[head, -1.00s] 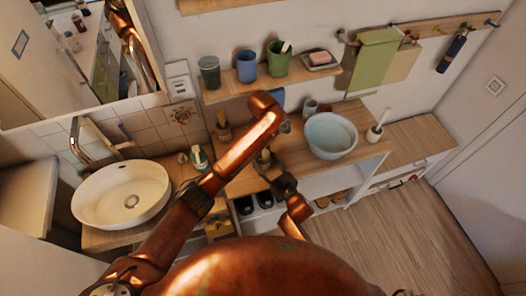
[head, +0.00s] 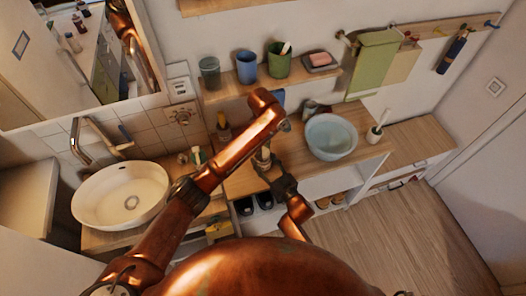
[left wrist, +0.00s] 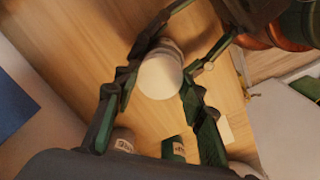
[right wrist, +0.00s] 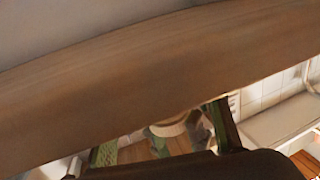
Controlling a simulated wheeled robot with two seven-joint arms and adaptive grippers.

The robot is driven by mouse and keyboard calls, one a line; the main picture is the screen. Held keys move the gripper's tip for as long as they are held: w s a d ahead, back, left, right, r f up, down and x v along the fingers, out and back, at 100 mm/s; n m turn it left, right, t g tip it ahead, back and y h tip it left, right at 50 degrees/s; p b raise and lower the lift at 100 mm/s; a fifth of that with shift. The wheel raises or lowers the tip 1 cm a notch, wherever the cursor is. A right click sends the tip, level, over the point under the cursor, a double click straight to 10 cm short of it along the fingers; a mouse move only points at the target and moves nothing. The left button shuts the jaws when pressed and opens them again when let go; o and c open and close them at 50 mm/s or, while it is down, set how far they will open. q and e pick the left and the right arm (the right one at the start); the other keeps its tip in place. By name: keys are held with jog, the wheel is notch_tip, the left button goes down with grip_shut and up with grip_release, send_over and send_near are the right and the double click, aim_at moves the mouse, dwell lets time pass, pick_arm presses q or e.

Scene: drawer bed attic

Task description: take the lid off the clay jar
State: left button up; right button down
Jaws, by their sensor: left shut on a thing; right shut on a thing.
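The pale round lid (left wrist: 160,77) of the clay jar shows from above in the left wrist view. My left gripper (left wrist: 157,92) is shut on it, one finger at each side. The jar body (left wrist: 165,46) is mostly hidden below the lid. My right gripper (right wrist: 165,132) is shut on the jar from the side; its fingers also reach in from the top right of the left wrist view. In the head view the right gripper (head: 266,163) is at the jar, partly behind my left forearm. I cannot tell whether lid and jar are apart.
The wooden counter (head: 232,184) also bears a pale blue bowl (head: 331,137) and a brush holder (head: 374,135). A white basin (head: 120,196) is at the left. Above is a shelf (head: 222,94) with cups. In the left wrist view, labelled containers (left wrist: 173,149) stand close to my left gripper.

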pick_arm(q)
jog(key=shift+r, duration=0.5)
jog(key=shift+r, duration=1.9)
pick_arm(e)
jog(key=c, duration=0.9)
grip_release()
jog(key=shift+c, duration=0.2)
